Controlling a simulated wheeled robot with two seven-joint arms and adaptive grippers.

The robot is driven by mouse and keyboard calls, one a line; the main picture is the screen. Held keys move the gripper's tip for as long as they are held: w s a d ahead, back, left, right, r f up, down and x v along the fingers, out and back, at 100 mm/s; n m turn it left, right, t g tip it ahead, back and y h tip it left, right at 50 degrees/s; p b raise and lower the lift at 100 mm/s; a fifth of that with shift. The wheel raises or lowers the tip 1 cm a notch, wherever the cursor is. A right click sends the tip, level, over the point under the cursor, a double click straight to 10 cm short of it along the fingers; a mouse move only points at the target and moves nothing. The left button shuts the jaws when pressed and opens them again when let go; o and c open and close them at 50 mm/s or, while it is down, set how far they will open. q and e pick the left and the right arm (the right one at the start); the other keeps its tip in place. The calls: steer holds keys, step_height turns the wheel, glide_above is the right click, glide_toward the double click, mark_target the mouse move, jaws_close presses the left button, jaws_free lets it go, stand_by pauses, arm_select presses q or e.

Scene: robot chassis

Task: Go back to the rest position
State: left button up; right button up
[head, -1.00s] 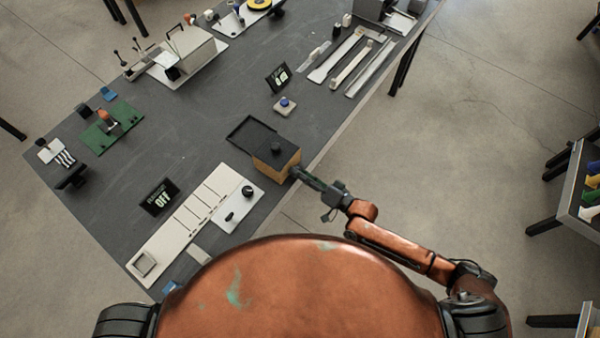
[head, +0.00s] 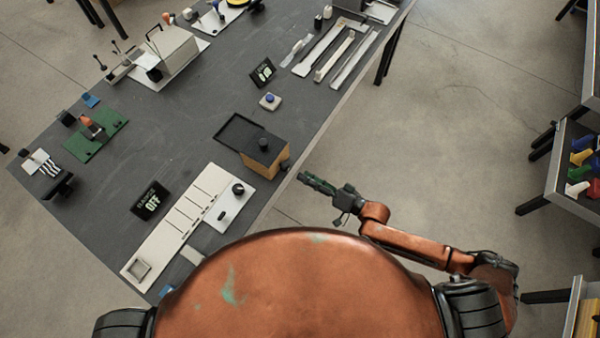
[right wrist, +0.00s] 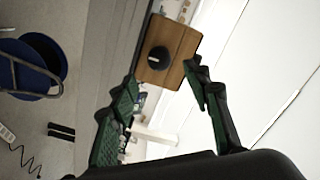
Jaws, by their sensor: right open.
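My right gripper (head: 318,183) is off the near edge of the grey table, over the floor. It is open and empty, apart from the wooden box (head: 262,160) at the table's edge. In the right wrist view, its two green fingers (right wrist: 165,105) stand spread. The wooden box also shows there beyond them (right wrist: 180,45), with a black round knob (right wrist: 152,56) on its face. In the head view, the box has a dark top and an open black tray (head: 236,130) behind it. My left gripper is not in view.
The grey table (head: 180,140) carries a white panel with a dial (head: 232,205), a display reading OFF (head: 151,200), a green board (head: 95,136) and a blue button (head: 270,100). A rack of coloured parts (head: 575,165) stands at the right. Floor between is clear.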

steer(key=shift+s+d, duration=0.2)
steer(key=shift+d, duration=0.05)
stand_by(0.4)
